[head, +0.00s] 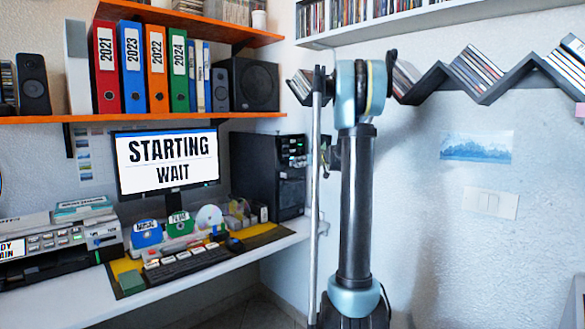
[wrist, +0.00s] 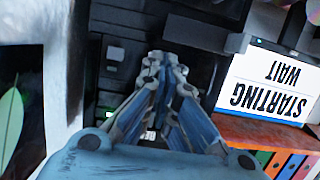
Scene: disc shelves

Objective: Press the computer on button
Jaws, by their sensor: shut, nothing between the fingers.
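The black computer tower (head: 266,175) stands at the right end of the desk, with small green lights on its front panel. In the wrist view, its dark front (wrist: 112,78) is behind my gripper (wrist: 168,60). My gripper is shut and empty, its fingertips in front of the panel; I cannot tell whether they touch it. Which part is the on button is not clear. The monitor (head: 168,162) reads "STARTING WAIT"; it also shows upside down in the wrist view (wrist: 270,90).
A keyboard (head: 182,265), discs and labelled boxes (head: 178,223) lie on the desk (head: 190,285). An orange shelf (head: 150,118) with binders and a speaker (head: 253,84) hangs above. A zigzag disc shelf (head: 480,80) is on the right wall.

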